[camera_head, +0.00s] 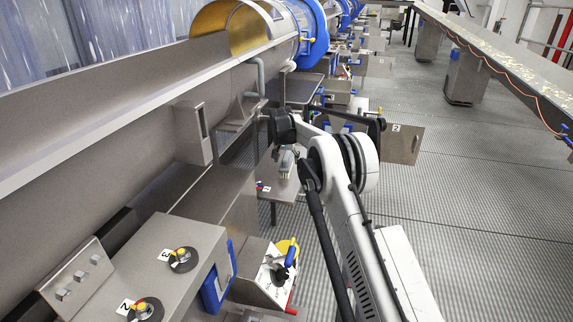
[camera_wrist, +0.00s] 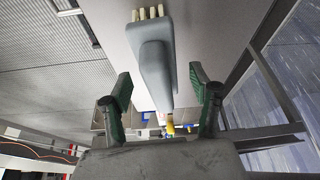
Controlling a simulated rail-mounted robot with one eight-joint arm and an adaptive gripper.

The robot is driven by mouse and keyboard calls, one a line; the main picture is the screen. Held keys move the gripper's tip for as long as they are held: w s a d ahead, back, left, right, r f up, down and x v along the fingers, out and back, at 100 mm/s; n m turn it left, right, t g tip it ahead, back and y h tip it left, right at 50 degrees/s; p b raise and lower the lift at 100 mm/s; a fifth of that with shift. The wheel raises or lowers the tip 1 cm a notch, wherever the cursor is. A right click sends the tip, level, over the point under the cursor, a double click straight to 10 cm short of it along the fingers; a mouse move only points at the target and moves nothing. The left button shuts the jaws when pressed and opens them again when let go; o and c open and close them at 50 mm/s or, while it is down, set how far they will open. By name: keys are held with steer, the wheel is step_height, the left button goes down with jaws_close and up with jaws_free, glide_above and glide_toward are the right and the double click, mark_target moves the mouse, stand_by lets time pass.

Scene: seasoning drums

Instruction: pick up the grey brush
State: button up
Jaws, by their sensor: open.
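The grey brush (camera_wrist: 155,65) lies on a plain grey panel (camera_wrist: 208,30) in the wrist view, its pale bristles at the top of the picture and its handle narrowing down toward my gripper. My gripper (camera_wrist: 160,80) is open, with one green-and-dark finger on each side of the handle and a gap to it on both sides. I cannot tell how far the fingers are from the brush in depth. In the head view, a small grey object with pale bristles, likely the brush (camera_head: 287,164), shows beside my arm's end; my fingers there are hard to make out.
A long steel trough (camera_head: 130,110) runs along the left. A control box with knobs (camera_head: 185,258) and a box with a yellow-and-blue handle (camera_head: 270,272) stand in front. A hinged panel (camera_head: 400,143) is right of my arm. The grated floor (camera_head: 480,220) is open at right.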

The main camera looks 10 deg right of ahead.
steer(key=c, duration=1.3)
steer(key=shift+o, duration=0.2)
steer(key=shift+b, duration=0.3)
